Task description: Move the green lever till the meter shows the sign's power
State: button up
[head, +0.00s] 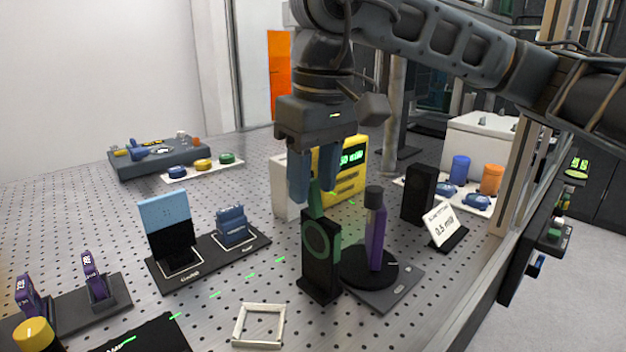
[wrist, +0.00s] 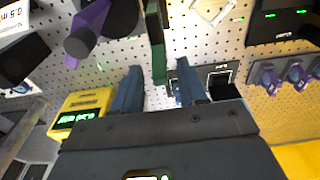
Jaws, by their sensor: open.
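The green lever (head: 317,200) rises from a black stand with a green ring (head: 318,240). My gripper (head: 313,188) is open above the stand, its blue fingers around the upper lever. In the wrist view the lever (wrist: 155,45) reaches the gap between the fingertips of my gripper (wrist: 158,78), and I see no finger closed on it. The yellow meter (head: 352,165) stands behind; its green display is partly hidden by my gripper, and the visible part looks like "50 mW". The meter also shows in the wrist view (wrist: 84,103). The white sign (head: 444,223) reads 0.5 mW.
A purple cylinder on a black round base (head: 376,235) stands close right of the lever's stand. A black block (head: 419,193) is behind it. A blue plate mount (head: 167,222) is at left, and a white square frame (head: 258,326) lies in front on the perforated table.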

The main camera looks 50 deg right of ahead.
aim_at(319, 205)
notch_tip(319, 205, up, 7)
jog(key=shift+s, duration=0.35)
jog(key=shift+s, duration=0.1)
dwell(0.5)
